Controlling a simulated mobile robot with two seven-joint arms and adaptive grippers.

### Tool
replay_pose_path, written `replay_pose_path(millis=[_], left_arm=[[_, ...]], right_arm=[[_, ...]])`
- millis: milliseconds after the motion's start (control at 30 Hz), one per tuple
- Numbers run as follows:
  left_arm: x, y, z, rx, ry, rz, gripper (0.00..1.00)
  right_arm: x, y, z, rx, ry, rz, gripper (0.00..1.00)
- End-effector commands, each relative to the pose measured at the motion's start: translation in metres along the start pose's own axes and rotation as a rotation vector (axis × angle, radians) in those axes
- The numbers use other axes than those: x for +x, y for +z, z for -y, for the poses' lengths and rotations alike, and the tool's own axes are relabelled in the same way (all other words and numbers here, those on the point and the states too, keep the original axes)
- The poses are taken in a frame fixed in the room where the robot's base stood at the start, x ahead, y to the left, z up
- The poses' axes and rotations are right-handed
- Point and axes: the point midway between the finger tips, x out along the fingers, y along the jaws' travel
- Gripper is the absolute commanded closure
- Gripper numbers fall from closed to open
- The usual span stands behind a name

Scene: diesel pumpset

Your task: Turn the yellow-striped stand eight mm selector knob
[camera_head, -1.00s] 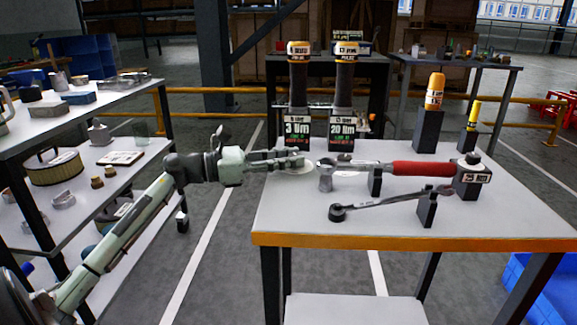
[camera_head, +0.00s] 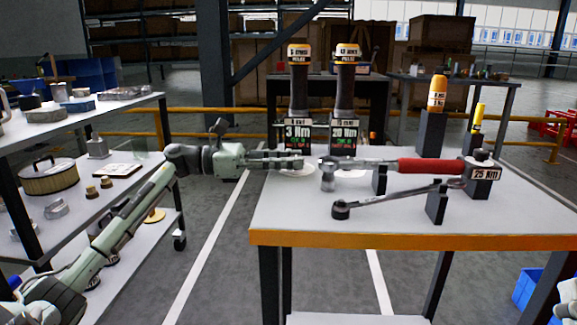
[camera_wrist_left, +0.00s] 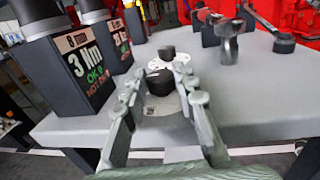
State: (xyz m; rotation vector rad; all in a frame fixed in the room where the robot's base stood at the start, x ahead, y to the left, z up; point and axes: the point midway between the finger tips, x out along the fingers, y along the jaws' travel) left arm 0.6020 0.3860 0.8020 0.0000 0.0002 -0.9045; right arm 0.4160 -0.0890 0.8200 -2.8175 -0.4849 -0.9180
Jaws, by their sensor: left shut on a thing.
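The stand (camera_head: 297,134) labelled 3 Nm stands at the back left of the table, and in the left wrist view (camera_wrist_left: 85,65) its label also reads 8 mm. A tool with a yellow-banded top (camera_head: 298,53) stands in it. My left gripper (camera_head: 299,160) reaches in from the left, low in front of this stand. In the left wrist view its fingers (camera_wrist_left: 162,85) are shut on a small black knob (camera_wrist_left: 160,83) over a pale round plate. The knob is hidden in the head view. My right gripper's fingers are not seen.
A second stand (camera_head: 344,136), labelled 20 Nm, is beside the first; a second black knob (camera_wrist_left: 167,53) lies beyond the held one. A red-handled torque wrench (camera_head: 430,166) and a ratchet wrench (camera_head: 395,199) rest on holders to the right. The table's front left is clear.

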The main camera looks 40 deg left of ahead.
Motion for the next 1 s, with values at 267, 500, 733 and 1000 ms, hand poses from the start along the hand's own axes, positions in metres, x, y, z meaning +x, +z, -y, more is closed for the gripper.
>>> replay_pose_path(millis=[267, 500, 733, 1000], left_arm=[[0.0, -0.001, -0.001, -0.001, -0.026, -0.001, 1.0], [0.0, 0.0, 0.0, 0.0, -0.03, -0.001, 1.0], [0.0, 0.0, 0.0, 0.0, -0.03, -0.001, 1.0], [0.0, 0.0, 0.0, 0.0, -0.029, -0.001, 0.51]], right_arm=[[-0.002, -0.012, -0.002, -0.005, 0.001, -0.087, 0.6], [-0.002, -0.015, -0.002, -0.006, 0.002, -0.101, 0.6], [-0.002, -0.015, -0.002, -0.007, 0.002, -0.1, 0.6], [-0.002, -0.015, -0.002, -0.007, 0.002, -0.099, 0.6]])
